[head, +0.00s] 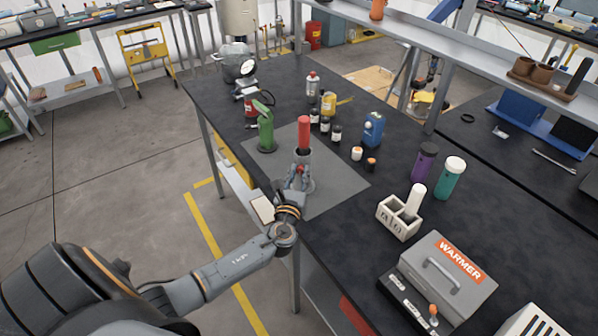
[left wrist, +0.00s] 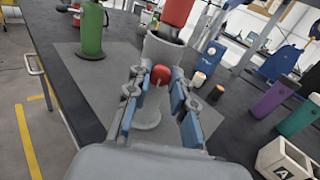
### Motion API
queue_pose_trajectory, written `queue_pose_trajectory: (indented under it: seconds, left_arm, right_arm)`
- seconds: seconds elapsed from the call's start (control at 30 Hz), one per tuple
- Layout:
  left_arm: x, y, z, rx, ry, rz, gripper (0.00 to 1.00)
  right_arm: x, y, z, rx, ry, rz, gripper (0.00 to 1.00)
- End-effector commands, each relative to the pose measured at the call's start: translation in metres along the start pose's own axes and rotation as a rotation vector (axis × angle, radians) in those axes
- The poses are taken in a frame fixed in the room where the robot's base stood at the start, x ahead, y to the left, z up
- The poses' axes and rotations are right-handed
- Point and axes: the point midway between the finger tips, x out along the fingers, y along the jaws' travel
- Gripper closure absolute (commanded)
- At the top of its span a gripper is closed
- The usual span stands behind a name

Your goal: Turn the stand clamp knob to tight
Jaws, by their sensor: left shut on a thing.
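The stand (head: 304,159) is a grey upright cylinder on the grey mat, with a red cylinder (head: 304,133) standing in its top. In the left wrist view the stand (left wrist: 150,108) shows straight ahead, with the lower part of the red cylinder (left wrist: 177,12) above it. The red round clamp knob (left wrist: 160,75) is on the near side of the stand, between my blue-padded fingers. My left gripper (head: 297,178) is at the stand and shut on the knob; it also fills the middle of the left wrist view (left wrist: 158,98). My right gripper is out of view.
A green device (head: 265,130) stands left of the stand on the mat (head: 335,187). Small bottles and a blue can (head: 373,129) stand behind and right. Purple (head: 423,162) and green (head: 450,178) bottles, a white lettered holder (head: 399,219) and a warmer box (head: 447,275) stand farther right.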

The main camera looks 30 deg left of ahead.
Motion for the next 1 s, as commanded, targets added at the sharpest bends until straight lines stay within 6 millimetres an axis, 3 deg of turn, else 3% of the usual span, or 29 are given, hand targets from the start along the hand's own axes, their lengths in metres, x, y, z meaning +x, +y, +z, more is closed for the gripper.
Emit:
queue_pose_trajectory:
  seconds: [0.6,0.63,0.73,1.0]
  left_arm:
    - [-0.0007,0.0001,-0.0026,0.045,0.004,0.0,1.0]
    - [-0.0007,0.0001,-0.0026,0.045,0.004,0.0,0.75]
    - [-0.0006,0.0001,-0.0023,0.045,0.004,0.0,0.55]
    - [-0.0003,0.0,-0.0009,0.044,0.002,0.0,0.53]
  right_arm:
    - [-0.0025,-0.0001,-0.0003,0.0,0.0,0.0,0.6]
    - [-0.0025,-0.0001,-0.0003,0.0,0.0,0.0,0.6]
    - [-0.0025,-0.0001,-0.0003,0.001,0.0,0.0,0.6]
    - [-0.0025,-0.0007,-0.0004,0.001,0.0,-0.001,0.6]
